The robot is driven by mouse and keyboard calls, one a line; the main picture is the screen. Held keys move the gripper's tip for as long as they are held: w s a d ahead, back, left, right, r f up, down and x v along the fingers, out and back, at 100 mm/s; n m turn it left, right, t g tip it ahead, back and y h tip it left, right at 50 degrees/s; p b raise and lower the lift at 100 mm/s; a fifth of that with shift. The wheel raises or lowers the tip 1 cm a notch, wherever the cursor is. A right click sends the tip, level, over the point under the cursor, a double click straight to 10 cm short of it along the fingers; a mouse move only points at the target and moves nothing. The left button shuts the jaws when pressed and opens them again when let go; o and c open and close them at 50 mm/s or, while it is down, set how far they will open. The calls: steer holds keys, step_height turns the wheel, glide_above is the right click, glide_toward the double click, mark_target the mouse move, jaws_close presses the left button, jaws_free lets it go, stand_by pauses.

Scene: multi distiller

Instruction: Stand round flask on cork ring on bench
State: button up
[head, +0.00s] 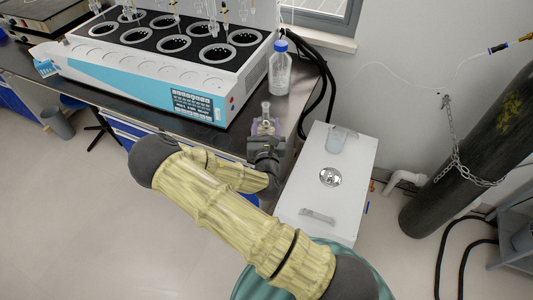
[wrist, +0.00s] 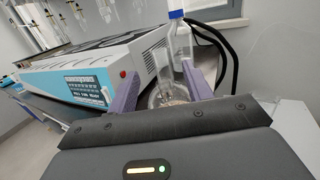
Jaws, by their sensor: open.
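The clear round flask (wrist: 168,92) sits between the two purple fingers of my gripper (wrist: 164,76) in the wrist view, its neck pointing up. In the head view its neck (head: 266,108) shows just beyond my gripper (head: 264,127), near the bench's right end. The fingers stand apart on either side of the flask; I cannot tell whether either touches it. Something brownish shows low in or behind the glass, and I cannot tell whether it is the cork ring. The flask's base is hidden by my gripper.
A blue-and-white multi-position distiller (head: 165,75) fills the bench (head: 238,135) to the left. A blue-capped clear bottle (head: 280,70) stands behind the flask. Black hoses (head: 326,75) run along the right. A white cabinet (head: 325,180) with a cup (head: 341,139) stands right of the bench.

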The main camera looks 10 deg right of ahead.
steer(key=p+v, duration=0.3)
steer(key=v, duration=0.7)
steer(key=shift+s+p, duration=0.2)
steer(key=shift+p, duration=0.2)
steer(key=s+d+f+m+g+h, duration=0.15)
steer(key=d+f+m+g, duration=0.3)
steer(key=m+g, duration=0.9)
steer(key=s+r+m+g+y, duration=0.1)
steer(key=s+r+m+y, duration=0.1)
steer(key=s+r+m, duration=0.3)
steer(key=s+r+m+g+y, duration=0.1)
steer(key=s+r+m+y, duration=0.2)
steer(key=r+m, duration=0.8)
steer(key=s+m, duration=0.2)
steer(key=m, duration=0.2)
steer(key=shift+a, duration=0.3)
